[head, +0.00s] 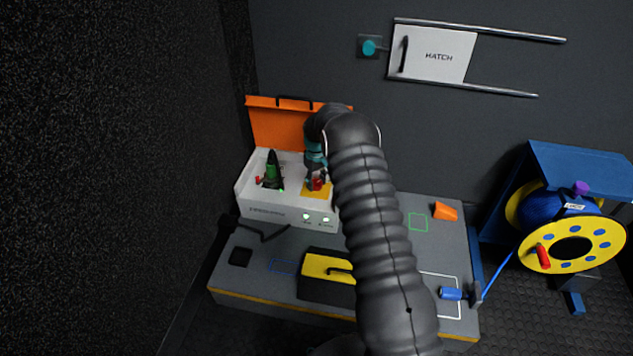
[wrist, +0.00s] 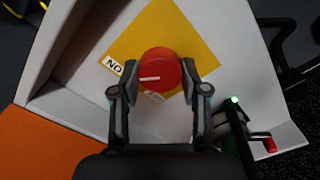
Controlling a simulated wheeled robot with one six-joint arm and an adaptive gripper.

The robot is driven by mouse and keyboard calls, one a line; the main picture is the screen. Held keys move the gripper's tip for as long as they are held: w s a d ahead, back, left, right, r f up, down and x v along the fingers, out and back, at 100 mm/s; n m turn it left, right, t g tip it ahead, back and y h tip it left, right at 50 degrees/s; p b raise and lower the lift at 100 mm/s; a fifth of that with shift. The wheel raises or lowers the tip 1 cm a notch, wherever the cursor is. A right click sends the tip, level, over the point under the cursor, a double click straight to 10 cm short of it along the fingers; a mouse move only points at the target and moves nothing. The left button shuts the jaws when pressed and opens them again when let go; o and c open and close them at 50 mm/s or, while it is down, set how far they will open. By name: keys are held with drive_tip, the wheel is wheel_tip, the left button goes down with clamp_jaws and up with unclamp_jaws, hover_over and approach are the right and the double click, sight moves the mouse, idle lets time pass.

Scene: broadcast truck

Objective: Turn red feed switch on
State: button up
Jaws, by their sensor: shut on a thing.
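The red feed switch is a round red knob (wrist: 160,62) on a yellow diamond-shaped plate (wrist: 197,47) in the wrist view. A white line on the knob points left in that view, roughly toward the ON label (wrist: 114,67), which appears upside down. A second small label (wrist: 155,97) sits below the knob, too small to read. My gripper (wrist: 160,70) is shut on the knob, one finger on each side. In the head view my gripper (head: 316,178) reaches down to the red knob (head: 318,185) on the white box (head: 287,212), partly hidden by my arm.
A green-lit black lever (head: 272,170) with a red tip stands left of the knob. The box's orange lid (head: 275,127) is raised behind. A yellow-and-black case (head: 326,267), an orange wedge (head: 445,211) and a cable reel (head: 570,230) are nearby.

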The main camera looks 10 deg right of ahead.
sight(316, 183)
drive_tip(key=shift+m+b, duration=0.3)
drive_tip(key=shift+m, duration=0.1)
drive_tip(key=o, duration=1.1)
drive_tip(key=shift+o, duration=0.2)
wheel_tip(316, 183, up, 12)
